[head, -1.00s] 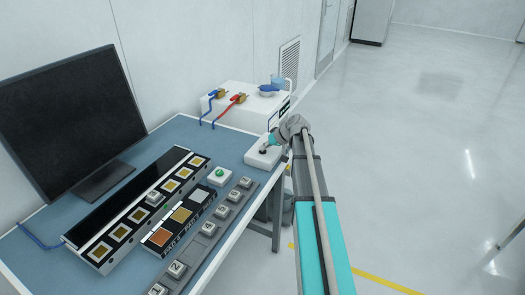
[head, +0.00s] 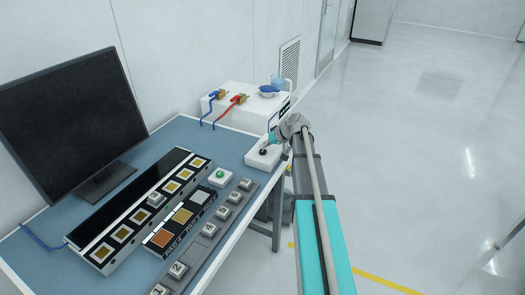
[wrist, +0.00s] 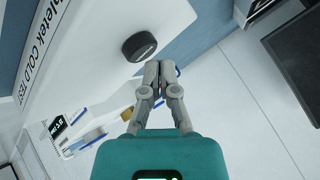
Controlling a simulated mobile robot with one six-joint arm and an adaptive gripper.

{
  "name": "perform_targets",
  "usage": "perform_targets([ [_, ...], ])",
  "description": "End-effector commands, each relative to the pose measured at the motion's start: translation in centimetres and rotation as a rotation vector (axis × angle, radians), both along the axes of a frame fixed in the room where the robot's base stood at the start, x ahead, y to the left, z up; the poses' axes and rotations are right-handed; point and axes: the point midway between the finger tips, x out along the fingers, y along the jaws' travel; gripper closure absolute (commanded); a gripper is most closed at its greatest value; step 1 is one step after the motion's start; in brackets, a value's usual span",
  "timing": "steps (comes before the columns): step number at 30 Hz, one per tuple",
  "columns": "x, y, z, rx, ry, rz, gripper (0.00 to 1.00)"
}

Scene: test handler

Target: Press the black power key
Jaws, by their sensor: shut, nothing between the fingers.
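The black power key (wrist: 139,46) is a short round black cylinder on a white housing (wrist: 80,60) marked "COLD TEST" in the wrist view. In the head view the dark key (head: 263,152) stands on a small white box (head: 256,163) at the table's right edge. My gripper (wrist: 160,66) is shut and empty. Its grey fingertips are together, just below and right of the key in the wrist view, with a narrow gap in the picture. In the head view the teal gripper (head: 271,140) is just above the key; whether they touch cannot be told.
A larger white unit (head: 235,116) with red and blue handles stands behind the small box. A green button (head: 219,174) and a row of numbered keys are nearer. A monitor (head: 68,120) stands at left. Open floor (head: 420,150) lies to the right.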

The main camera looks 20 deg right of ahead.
Motion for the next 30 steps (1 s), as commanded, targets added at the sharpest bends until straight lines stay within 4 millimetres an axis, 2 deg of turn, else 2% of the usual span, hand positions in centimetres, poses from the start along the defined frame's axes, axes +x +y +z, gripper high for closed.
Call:
perform_targets([
  [3, 0.0, 0.0, 1.2, 0.000, 0.000, 0.000, 1.00],
  [19, 0.0, 0.0, 4.9, 0.000, 0.000, 0.000, 1.00],
  [30, 0.0, -0.1, 5.5, 0.001, 0.000, -0.001, 1.00],
])
